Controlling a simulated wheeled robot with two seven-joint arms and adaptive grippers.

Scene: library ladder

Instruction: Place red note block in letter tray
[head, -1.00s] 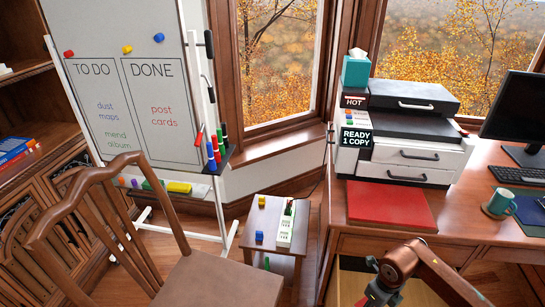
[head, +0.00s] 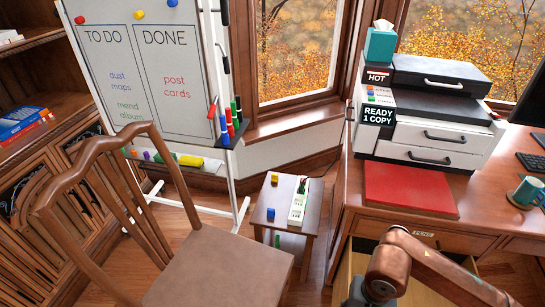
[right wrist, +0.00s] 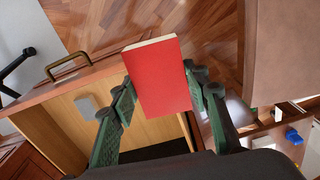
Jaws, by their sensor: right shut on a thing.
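The red note block (right wrist: 160,75) is a flat red piece with pale page edges, seen in the right wrist view. My right gripper (right wrist: 162,88) is shut on it, one green finger on each side. In the head view my right arm comes in at the bottom right, and its fingers and the block are cut off by the lower edge. The block is above an open drawer (right wrist: 60,125) of the desk, which also shows in the head view (head: 345,262). I cannot make out a letter tray for certain. My left gripper is not in view.
A red flat mat (head: 408,188) lies on the desk, in front of the copier (head: 440,110); a teal mug (head: 526,192) stands to the right. A wooden chair (head: 215,265) and a small stool (head: 272,222) with coloured blocks stand left of the desk. A grey block (right wrist: 87,107) is in the drawer.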

